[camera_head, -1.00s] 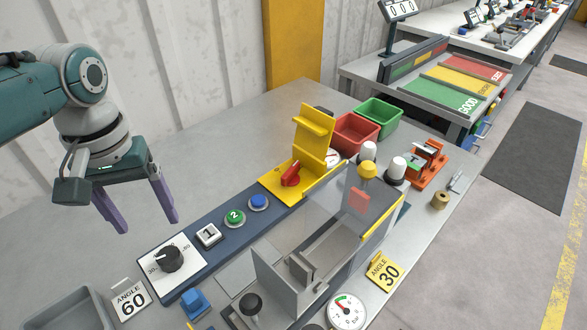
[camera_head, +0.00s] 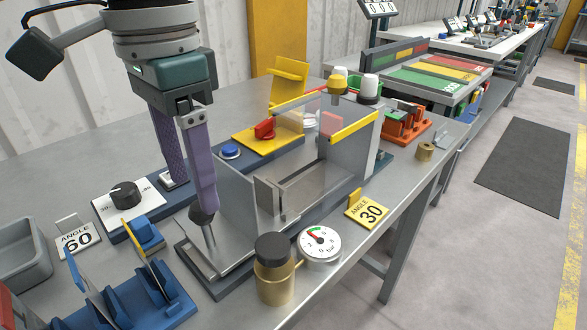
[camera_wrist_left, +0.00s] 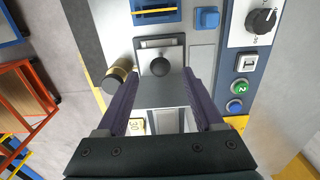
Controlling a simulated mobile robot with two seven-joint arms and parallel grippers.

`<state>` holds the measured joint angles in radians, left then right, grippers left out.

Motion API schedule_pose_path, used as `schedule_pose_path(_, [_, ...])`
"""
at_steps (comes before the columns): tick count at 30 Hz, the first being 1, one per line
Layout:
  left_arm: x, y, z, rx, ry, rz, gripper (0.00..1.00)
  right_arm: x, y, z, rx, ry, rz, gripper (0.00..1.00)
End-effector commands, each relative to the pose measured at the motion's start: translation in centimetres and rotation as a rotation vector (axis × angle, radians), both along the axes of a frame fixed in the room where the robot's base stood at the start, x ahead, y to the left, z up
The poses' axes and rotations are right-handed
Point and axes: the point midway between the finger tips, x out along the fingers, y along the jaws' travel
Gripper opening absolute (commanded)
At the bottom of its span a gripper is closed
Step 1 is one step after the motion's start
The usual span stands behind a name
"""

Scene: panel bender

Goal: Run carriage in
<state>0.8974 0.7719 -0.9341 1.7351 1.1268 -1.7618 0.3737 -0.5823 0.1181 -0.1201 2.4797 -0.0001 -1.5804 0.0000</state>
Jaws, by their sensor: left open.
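The black ball knob (camera_head: 203,218) stands on a metal stem at the near-left end of the grey carriage (camera_head: 221,252). In the left wrist view the knob (camera_wrist_left: 160,67) shows between and just beyond the fingertips. My left gripper (camera_head: 194,198) points down, open and empty, its fingertips at the knob; one finger partly covers it in the head view. I cannot tell whether they touch. The clear guard (camera_head: 300,125) and clamp block (camera_head: 268,196) are right of the carriage. My right gripper is not in view.
The brass cylinder (camera_head: 274,280) and pressure gauge (camera_head: 319,244) stand close at the front. A blue fixture (camera_head: 150,300) is near left. The angle 30 sign (camera_head: 367,209) is right.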

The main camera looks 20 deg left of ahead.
Motion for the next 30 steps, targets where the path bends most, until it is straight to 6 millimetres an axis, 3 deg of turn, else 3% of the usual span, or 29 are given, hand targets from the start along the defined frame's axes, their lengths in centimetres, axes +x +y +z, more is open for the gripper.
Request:
schedule_pose_path(3, [-0.1, 0.0, -2.7, 0.000, 0.003, 0.001, 0.69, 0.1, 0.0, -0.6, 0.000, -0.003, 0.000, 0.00])
schedule_pose_path(9, [0.0, 0.0, -6.0, -0.001, 0.000, 0.001, 0.69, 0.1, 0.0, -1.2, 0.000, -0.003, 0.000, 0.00])
schedule_pose_path(15, [0.0, 0.0, -7.3, -0.001, -0.003, 0.000, 0.69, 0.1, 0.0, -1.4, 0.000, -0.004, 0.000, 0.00])
schedule_pose_path(22, [0.1, 0.0, -7.3, -0.001, -0.003, 0.001, 0.69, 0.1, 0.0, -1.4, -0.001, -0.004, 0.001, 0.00])
schedule_pose_path(30, [0.1, 0.0, -7.3, -0.001, -0.003, 0.001, 0.41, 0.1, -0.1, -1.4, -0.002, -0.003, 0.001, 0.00])
